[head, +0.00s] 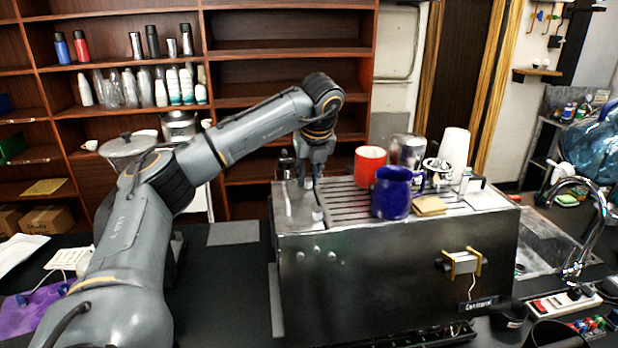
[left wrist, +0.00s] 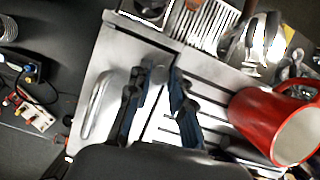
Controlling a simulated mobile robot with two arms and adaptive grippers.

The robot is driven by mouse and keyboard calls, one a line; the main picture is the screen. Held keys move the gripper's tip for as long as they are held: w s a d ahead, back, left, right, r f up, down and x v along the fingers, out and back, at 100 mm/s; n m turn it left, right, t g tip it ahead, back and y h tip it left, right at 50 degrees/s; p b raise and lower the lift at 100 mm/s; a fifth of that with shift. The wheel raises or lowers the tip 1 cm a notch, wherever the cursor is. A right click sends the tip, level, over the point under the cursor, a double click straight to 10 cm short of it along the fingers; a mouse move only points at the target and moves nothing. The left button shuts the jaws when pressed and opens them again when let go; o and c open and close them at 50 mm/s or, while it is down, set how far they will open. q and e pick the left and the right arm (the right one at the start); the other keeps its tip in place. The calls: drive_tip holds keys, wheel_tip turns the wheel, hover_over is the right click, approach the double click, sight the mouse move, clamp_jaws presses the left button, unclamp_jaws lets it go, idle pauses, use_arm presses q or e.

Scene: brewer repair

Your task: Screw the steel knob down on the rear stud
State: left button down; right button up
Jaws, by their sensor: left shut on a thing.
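My left gripper (head: 316,184) points straight down over the steel panel (head: 292,208) at the left end of the brewer's top. It also shows in the left wrist view (left wrist: 160,84), its two dark fingers closed around the small grey steel knob (left wrist: 157,74). The fingers hide part of the knob. The rear stud is hidden beneath the grip, so I cannot tell how far down the knob sits. A small round metal piece (head: 318,213) shows on the panel in front of the gripper. My right gripper is not in view.
A red mug (head: 370,165) and a blue mug (head: 391,196) stand on the slatted top to the right of my gripper. A curved metal handle (left wrist: 98,104) lies close to the left finger. A steel jug (head: 408,150) stands farther back. The grey mat (head: 233,233) left of the brewer is bare.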

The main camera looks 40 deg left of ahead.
use_arm(q)
drive_tip(key=shift+f+m, duration=0.1)
drive_tip(key=shift+m, duration=0.3)
drive_tip(key=shift+s+a+m+t+h, duration=0.15)
drive_tip(key=shift+m+t+h, duration=0.25)
drive_tip(key=shift+m, duration=1.5)
drive_tip(key=m+h, duration=0.1)
drive_tip(key=m, duration=0.1)
drive_tip(key=m+t+h, duration=0.1)
drive_tip(key=m, duration=0.1)
drive_tip(key=shift+a+r+m, duration=0.1)
drive_tip(key=shift+r+m, duration=0.1)
drive_tip(key=shift+m, duration=0.1)
drive_tip(key=c, duration=1.1)
unclamp_jaws()
drive_tip(key=o, duration=0.4)
